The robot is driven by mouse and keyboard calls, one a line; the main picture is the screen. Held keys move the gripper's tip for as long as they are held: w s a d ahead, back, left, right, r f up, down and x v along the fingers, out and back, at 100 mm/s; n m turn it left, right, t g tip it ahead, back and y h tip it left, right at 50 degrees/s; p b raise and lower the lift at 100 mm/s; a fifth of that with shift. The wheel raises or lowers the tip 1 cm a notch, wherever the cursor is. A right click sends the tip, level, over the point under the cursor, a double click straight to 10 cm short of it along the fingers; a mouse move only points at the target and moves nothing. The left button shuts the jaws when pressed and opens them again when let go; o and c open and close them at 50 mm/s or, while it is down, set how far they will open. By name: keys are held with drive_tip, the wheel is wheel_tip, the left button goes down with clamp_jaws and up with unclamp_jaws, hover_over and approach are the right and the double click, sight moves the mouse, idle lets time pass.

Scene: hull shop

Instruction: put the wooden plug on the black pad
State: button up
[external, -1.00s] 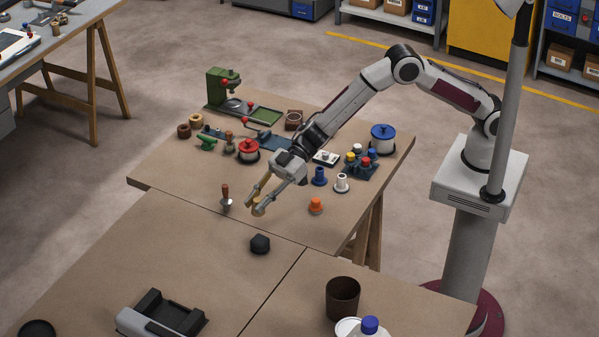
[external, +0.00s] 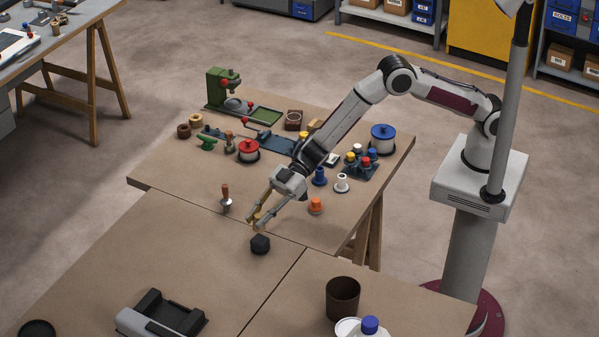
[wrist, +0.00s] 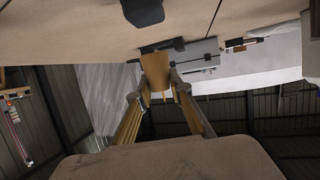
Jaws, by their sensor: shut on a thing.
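My gripper (external: 259,224) is shut on the tan wooden plug (external: 257,217) and holds it over the front edge of the brown bench. In the wrist view the plug (wrist: 156,68) sits between the two fingertips (wrist: 158,84). A small black faceted block (external: 260,245) stands on the board just in front of and below the gripper; it also shows at the top of the wrist view (wrist: 143,10). A flat round black thing (external: 37,329), cut by the picture edge at lower left, looks like the black pad.
A grey and black cradle (external: 162,315), a dark cup (external: 343,298) and a blue-capped white bottle (external: 370,327) stand on the near boards. An orange plug (external: 316,206) and a wood-handled tool (external: 225,197) flank the gripper. The left near board is mostly clear.

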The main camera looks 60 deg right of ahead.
drive_tip(key=shift+f, duration=0.2)
drive_tip(key=shift+f, duration=1.8)
drive_tip(key=shift+f, duration=0.15)
drive_tip(key=o, duration=0.8)
drive_tip(key=shift+r, duration=0.2)
drive_tip(key=v, duration=1.2)
drive_tip(key=shift+w, duration=0.1)
